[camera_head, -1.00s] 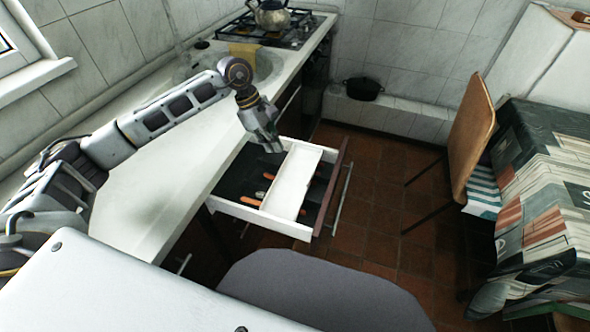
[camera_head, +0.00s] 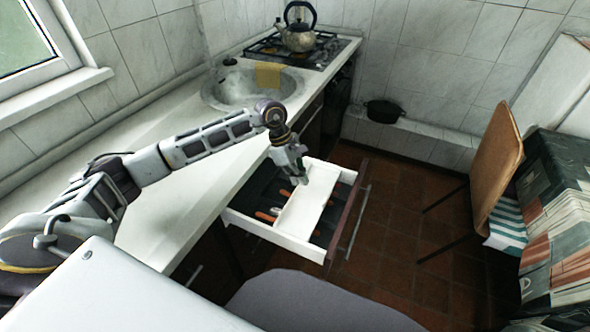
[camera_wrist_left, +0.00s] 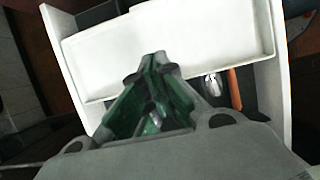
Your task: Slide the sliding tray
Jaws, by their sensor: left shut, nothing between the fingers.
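The sliding tray (camera_head: 308,212) is a shallow white tray lying across the inside of a pulled-out drawer (camera_head: 270,232). It also fills the upper part of the left wrist view (camera_wrist_left: 215,40). My left gripper (camera_head: 301,180) is shut and empty, pointing down at the tray's left long side near its far end. In the left wrist view its fingertips (camera_wrist_left: 154,60) overlap the tray's near rim; I cannot tell whether they touch it. My right gripper is not in view.
Orange-handled utensils (camera_head: 266,216) lie in the dark drawer bottom left of the tray. The counter (camera_head: 150,205) runs along the left, with a sink (camera_head: 235,88) and a kettle (camera_head: 299,36) farther back. A grey seat (camera_head: 310,305) stands close in front. A chair (camera_head: 497,160) stands right, beyond open floor.

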